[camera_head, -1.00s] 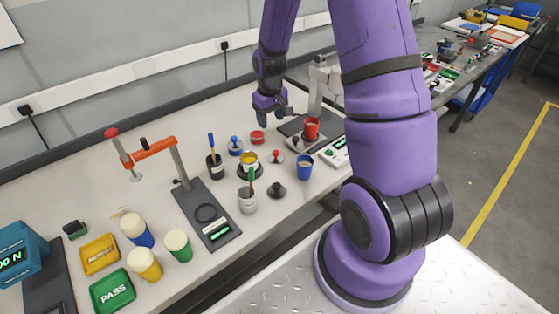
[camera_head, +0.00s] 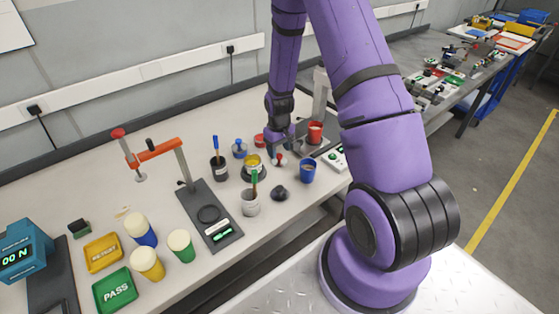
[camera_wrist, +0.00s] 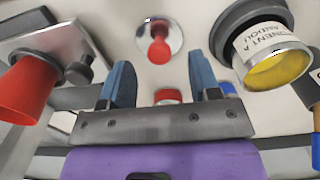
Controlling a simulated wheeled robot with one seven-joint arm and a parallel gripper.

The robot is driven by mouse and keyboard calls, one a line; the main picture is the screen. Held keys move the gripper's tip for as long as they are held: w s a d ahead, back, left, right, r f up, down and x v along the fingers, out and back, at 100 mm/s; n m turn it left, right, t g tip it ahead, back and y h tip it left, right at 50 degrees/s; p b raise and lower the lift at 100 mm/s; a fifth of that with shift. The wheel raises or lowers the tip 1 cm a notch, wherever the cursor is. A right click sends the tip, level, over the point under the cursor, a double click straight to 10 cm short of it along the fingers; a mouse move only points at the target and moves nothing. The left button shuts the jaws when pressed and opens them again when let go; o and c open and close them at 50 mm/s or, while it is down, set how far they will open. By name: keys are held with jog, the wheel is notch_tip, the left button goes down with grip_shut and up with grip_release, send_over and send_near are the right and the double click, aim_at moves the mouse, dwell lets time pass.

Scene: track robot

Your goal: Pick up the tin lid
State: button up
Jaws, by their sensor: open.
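The tin lid, which I take to be a pale metal disc with a red knob (camera_wrist: 159,45), lies on the bench. In the wrist view it is at the top middle, just beyond the fingertips. In the head view its red knob (camera_head: 279,160) shows just below my gripper (camera_head: 284,150), which partly hides the disc. My gripper's two blue fingers (camera_wrist: 161,78) stand apart, roughly either side of the knob's line, with nothing between the tips. The knob looks clear of both fingers.
A labelled tin with yellow contents (camera_wrist: 278,69) stands close on the right in the wrist view. A red cup (camera_wrist: 27,88) is on the left. A blue cup (camera_head: 308,171) and a grey pot (camera_head: 250,203) stand nearer the bench's front edge.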

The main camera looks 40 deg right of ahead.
aim_at(279, 155)
jog(key=shift+f, duration=1.85)
jog(key=shift+c, duration=0.3)
jog(key=c, duration=1)
